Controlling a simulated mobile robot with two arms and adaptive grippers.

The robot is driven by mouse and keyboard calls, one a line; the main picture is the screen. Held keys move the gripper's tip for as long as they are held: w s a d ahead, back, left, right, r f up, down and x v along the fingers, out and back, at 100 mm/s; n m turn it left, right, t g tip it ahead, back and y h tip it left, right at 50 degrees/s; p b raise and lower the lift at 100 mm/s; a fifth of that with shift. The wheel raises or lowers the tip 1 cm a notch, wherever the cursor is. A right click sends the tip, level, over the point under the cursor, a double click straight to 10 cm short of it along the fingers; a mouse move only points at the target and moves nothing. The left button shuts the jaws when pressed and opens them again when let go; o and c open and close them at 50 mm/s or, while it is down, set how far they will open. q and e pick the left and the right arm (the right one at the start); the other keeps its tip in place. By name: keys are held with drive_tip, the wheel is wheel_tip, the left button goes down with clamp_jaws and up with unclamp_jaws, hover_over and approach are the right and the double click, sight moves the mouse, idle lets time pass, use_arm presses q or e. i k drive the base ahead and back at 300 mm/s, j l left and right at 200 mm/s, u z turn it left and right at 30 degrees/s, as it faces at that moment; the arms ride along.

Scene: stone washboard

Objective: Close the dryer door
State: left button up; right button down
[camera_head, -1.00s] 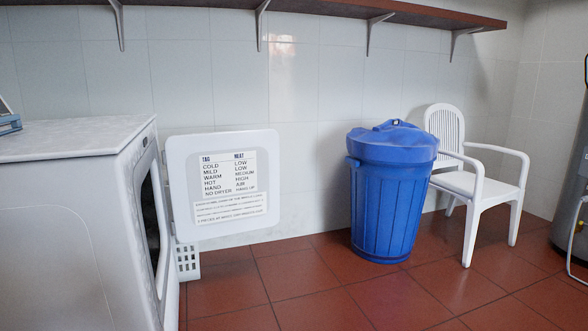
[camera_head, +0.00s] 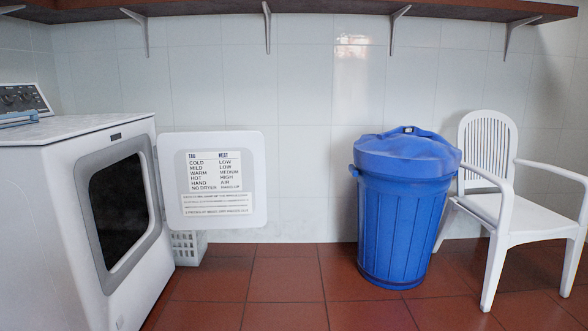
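The white dryer (camera_head: 50,240) stands at the left, its front turned to the right. Its door (camera_head: 213,217) is wide open, swung out on the far side of the front, with a white label of text facing me. The dryer opening (camera_head: 118,212) shows dark inside its grey frame. Neither of my grippers is in view.
A blue lidded bin (camera_head: 403,215) stands near the wall, right of the door. A white plastic chair (camera_head: 505,200) is at the right. A white basket (camera_head: 187,247) is on the floor below the door. Red tiled floor (camera_head: 285,290) is clear in front. A wooden shelf (camera_head: 330,8) runs along the wall above.

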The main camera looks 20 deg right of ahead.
sight(211, 180)
drive_tip(key=i+l, duration=0.15)
drive_tip(key=l, duration=0.25)
drive_tip(key=i+l, duration=0.15)
drive_tip(key=l, duration=0.25)
drive_tip(key=i+l, duration=0.15)
drive_tip(key=l, duration=0.3)
drive_tip(key=i+l, duration=0.1)
drive_tip(key=l, duration=0.3)
drive_tip(key=i+l, duration=0.15)
drive_tip(key=i, duration=0.55)
drive_tip(key=i+l, duration=0.2)
drive_tip(key=i, duration=0.55)
drive_tip(key=i+l+z, duration=0.1)
drive_tip(key=i, duration=0.6)
drive_tip(key=i+j, duration=0.1)
drive_tip(key=i, duration=0.15)
drive_tip(key=i+j, duration=0.1)
drive_tip(key=i, duration=0.2)
